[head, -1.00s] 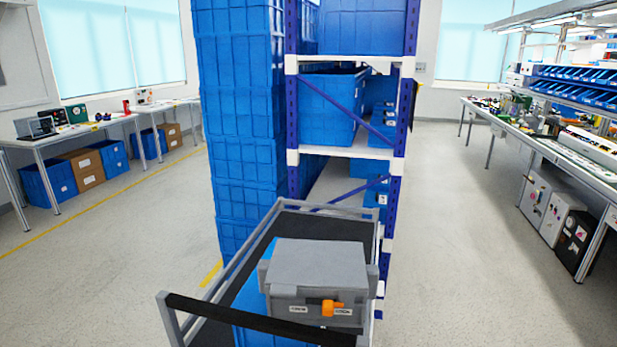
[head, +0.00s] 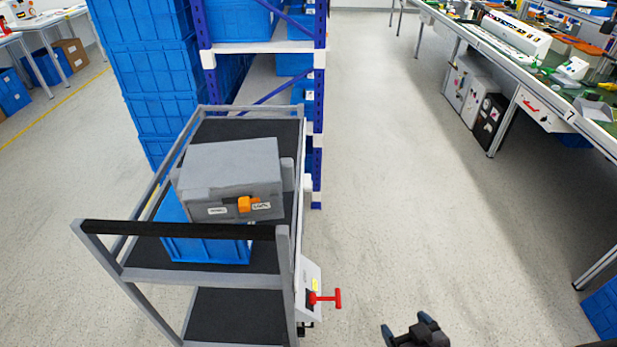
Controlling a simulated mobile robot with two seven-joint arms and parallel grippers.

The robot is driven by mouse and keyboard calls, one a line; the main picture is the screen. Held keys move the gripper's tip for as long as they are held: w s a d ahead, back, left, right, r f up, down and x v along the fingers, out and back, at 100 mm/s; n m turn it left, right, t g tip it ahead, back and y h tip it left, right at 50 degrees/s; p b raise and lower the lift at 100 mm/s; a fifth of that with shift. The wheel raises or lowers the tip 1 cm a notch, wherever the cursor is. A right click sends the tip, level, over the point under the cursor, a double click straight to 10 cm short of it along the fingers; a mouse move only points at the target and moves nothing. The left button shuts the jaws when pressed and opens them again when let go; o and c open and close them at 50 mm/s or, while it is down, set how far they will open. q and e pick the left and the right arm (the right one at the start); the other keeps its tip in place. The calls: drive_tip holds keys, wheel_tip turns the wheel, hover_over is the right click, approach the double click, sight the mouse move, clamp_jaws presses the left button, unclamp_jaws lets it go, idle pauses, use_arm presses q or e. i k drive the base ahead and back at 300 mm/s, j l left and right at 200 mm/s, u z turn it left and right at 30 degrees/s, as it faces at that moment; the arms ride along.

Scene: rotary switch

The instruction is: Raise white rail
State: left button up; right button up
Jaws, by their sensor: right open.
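No part is clearly marked as the white rail. My left gripper is out of view.
The grey cart (head: 203,276) carries a blue bin (head: 205,247) with a grey box (head: 230,172) on it, which has an orange switch (head: 245,204). A blue-post shelf (head: 317,150) stands behind. The floor right of the cart is clear up to the workbench.

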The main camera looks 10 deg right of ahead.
sight(306, 179)
drive_tip(key=l, duration=0.45)
drive_tip(key=i+l, duration=0.1)
drive_tip(key=l, duration=0.35)
drive_tip(key=i+u, duration=0.15)
drive_tip(key=u, duration=0.25)
drive_tip(key=i+u, duration=0.15)
drive_tip(key=u, duration=0.2)
